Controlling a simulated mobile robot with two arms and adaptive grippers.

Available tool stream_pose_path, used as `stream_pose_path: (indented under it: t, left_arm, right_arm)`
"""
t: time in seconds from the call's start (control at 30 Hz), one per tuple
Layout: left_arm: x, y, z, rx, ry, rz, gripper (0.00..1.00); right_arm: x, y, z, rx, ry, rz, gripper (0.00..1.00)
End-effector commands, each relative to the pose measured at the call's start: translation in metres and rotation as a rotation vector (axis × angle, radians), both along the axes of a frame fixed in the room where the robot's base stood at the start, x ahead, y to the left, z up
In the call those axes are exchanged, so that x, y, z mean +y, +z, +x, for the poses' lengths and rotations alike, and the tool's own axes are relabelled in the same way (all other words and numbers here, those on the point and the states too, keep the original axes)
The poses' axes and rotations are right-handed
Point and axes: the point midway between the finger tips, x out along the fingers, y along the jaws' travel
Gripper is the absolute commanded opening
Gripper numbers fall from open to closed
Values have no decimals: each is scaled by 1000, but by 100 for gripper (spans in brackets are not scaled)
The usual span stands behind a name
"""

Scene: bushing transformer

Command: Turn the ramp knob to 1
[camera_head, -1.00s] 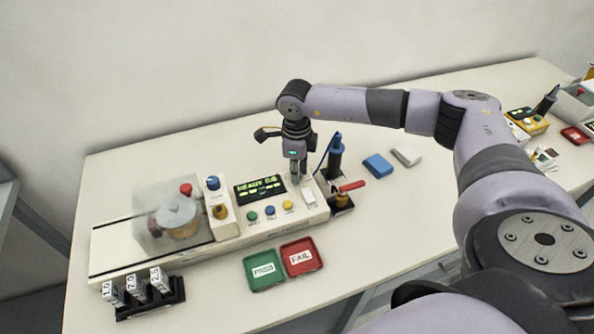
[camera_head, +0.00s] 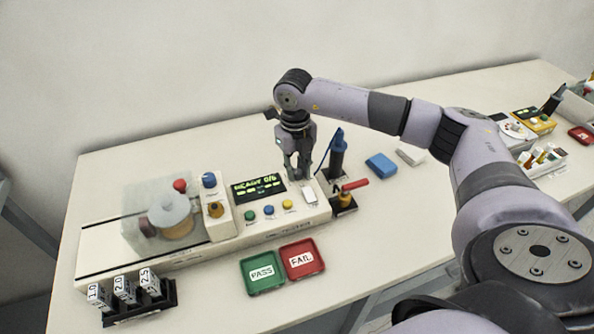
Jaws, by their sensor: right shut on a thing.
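The white tester console (camera_head: 258,236) stands on the table, with a lit display (camera_head: 259,188) reading READY 0/6. My right gripper (camera_head: 298,176) points down at the console's top, just right of the display. Its fingers are closed around the ramp knob, which they hide, so its marking and pointer setting cannot be read. My left gripper is not in view.
Green PASS (camera_head: 264,288) and red FAIL (camera_head: 318,272) trays lie in front of the console. A clear cover (camera_head: 140,205) is at its left. A black stand (camera_head: 170,300) holds numbered blocks. A dark probe (camera_head: 337,158) and a red-handled part (camera_head: 354,184) stand close right of the gripper.

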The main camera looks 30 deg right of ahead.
Motion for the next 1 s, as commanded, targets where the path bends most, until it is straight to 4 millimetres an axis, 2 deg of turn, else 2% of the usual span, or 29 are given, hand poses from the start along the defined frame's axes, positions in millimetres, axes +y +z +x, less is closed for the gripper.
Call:
stream_pose_path:
  t: [0.3, 0.83, 0.87, 1.0]
  left_arm:
    - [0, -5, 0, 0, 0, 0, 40]
    - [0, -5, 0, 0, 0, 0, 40]
    - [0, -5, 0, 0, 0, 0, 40]
    - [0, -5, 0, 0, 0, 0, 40]
  right_arm:
    - [-1, 2, 2, -6, -116, -1, 0]
    - [-1, 3, 2, -8, -135, -1, 0]
    - [-1, 3, 2, -8, -135, -1, 22]
    - [-1, 2, 2, -6, -134, 0, 32]
